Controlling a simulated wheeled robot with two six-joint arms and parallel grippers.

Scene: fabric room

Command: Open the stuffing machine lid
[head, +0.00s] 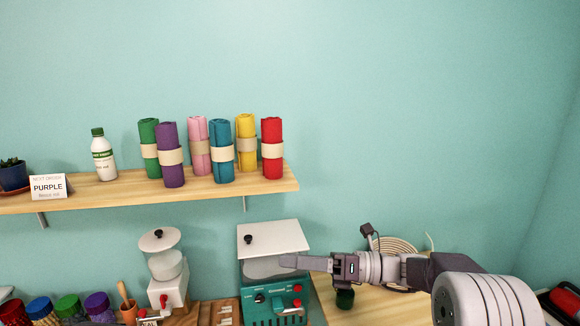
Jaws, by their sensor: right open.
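A teal machine (270,304) with red knobs and small controls stands at the bottom centre. It has a flat white lid (280,234) with a small black knob at its left side. A smaller white machine (170,289) stands to its left, with a round lid (159,239) that also has a dark knob. I cannot tell from labels which one is the stuffing machine. My right gripper (290,262) comes in from the right, open and empty, with its fingers in front of the teal machine, below the white lid and apart from its knob. My left gripper is out of view.
A wooden shelf (110,196) above carries several coloured fabric rolls, a white bottle (103,155), a "PURPLE" sign (48,187) and a potted plant (13,174). Coloured jars (71,307) stand lower left. A coiled item (397,246) and dark green object (345,298) lie near my right arm.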

